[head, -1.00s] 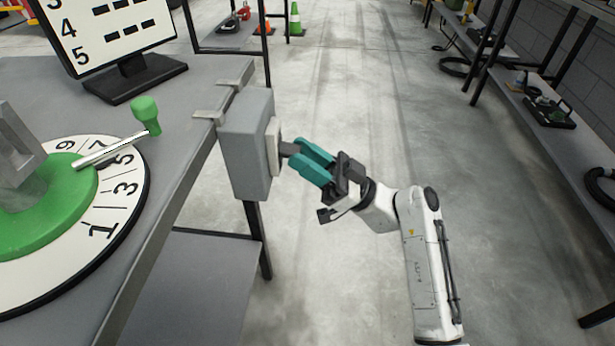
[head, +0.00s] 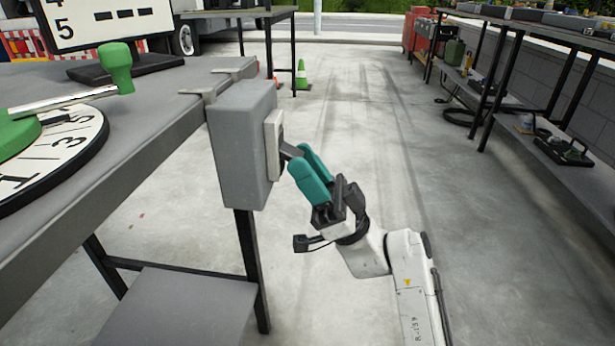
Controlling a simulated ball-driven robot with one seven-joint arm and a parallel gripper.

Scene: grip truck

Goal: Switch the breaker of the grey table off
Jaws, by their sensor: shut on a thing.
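The breaker is a grey box (head: 238,150) fixed to the right edge of the grey table (head: 150,150). A light plate (head: 273,143) sits on its right face, and a dark lever (head: 290,151) sticks out from it. My gripper (head: 303,163), with teal fingers, is to the right of the box and shut on the lever. The fingers cover the lever's outer end. The lever looks tilted slightly upward toward the box's side; its exact setting is hard to tell.
A numbered dial (head: 60,150) with a green-knobbed crank (head: 117,65) and a sign (head: 105,20) stand on the table. A lower shelf (head: 180,308) is below. Long shelving (head: 545,130) lines the right side. The floor between is clear, with a cone (head: 302,75) farther back.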

